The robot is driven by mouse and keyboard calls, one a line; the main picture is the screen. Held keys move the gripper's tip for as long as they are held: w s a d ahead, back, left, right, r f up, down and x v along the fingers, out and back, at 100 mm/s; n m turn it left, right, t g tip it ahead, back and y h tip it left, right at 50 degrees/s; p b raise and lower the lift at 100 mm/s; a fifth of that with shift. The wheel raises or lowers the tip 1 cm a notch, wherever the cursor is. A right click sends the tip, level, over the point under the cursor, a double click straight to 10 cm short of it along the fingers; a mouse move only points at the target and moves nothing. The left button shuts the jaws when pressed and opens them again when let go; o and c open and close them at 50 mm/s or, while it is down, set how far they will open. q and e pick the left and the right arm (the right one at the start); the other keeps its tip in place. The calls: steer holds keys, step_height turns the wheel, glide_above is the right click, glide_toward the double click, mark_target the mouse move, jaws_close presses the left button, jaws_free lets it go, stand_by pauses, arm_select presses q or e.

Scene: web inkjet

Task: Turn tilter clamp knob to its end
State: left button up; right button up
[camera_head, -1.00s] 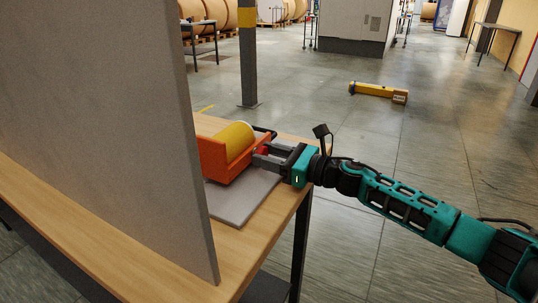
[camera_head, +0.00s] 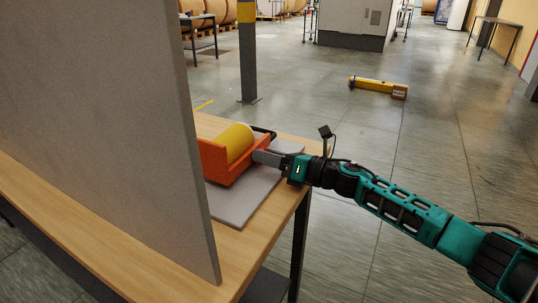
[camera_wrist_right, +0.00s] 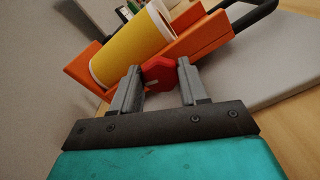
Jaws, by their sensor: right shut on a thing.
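The tilter is an orange cradle (camera_head: 216,167) with a yellow roll (camera_head: 236,143) lying in it. It stands on a grey plate (camera_head: 238,206) on the wooden table. The red clamp knob (camera_wrist_right: 159,74) is on the cradle's near side in the right wrist view. My right gripper (camera_wrist_right: 158,78) is shut on the knob, one finger on each side of it. In the head view the right gripper (camera_head: 258,156) reaches in from the right, and its fingers hide most of the knob. My left gripper is not in view.
A tall grey panel (camera_head: 100,120) stands on the table (camera_head: 262,248) at the left and blocks the view behind it. A black handle (camera_wrist_right: 250,12) sticks out from the cradle. A yellow object (camera_head: 375,87) lies on the open floor.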

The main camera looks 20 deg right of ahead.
stand_by(0.4)
steer(key=o, duration=1.1)
steer(key=shift+c, duration=0.2)
steer(key=shift+s+d, duration=0.35)
steer(key=v, duration=1.2)
